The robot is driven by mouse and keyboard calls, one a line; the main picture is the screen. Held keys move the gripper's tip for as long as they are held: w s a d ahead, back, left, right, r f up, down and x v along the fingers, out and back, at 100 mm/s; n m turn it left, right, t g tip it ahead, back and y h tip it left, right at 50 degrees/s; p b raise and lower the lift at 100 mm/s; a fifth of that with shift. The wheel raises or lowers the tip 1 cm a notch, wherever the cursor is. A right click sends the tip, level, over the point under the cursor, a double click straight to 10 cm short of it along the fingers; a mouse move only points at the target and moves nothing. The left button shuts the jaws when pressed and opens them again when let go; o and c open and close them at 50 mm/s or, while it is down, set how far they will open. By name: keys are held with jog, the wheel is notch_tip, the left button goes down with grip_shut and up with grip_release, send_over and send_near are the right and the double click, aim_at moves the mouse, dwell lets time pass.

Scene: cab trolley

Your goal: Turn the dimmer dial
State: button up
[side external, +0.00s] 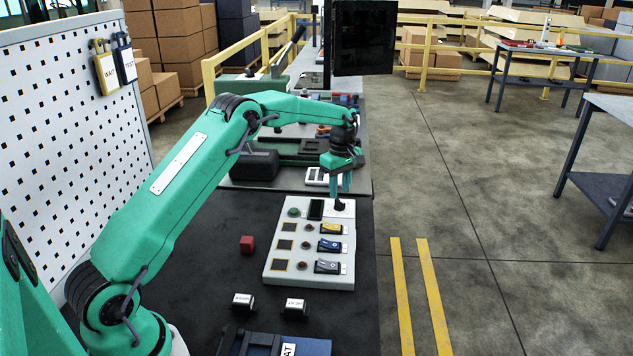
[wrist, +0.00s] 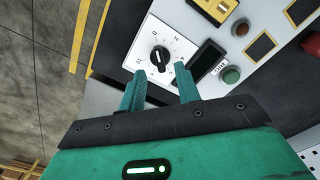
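The dimmer dial (side external: 340,205) is a black knob at the far right corner of the pale control panel (side external: 282,270). In the wrist view the dial (wrist: 160,56) sits on a white plate with numbers around it, its white pointer line visible. My gripper (side external: 343,186) points down over the dial. In the wrist view my gripper (wrist: 158,72) is open, with its two green fingers apart and nothing between them. The dial shows just beyond the fingertips, roughly centred between them. I cannot tell whether the fingers touch it.
Beside the dial are a dark display (wrist: 206,59) and a green button (wrist: 231,75). Yellow (side external: 331,228) and blue rocker switches line the panel's right side. A red cube (side external: 247,244) and two small labelled blocks lie on the dark bench, which has bare room around them.

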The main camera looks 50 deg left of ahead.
aim_at(340, 200)
jog(key=shift+f, duration=1.8)
grip_shut()
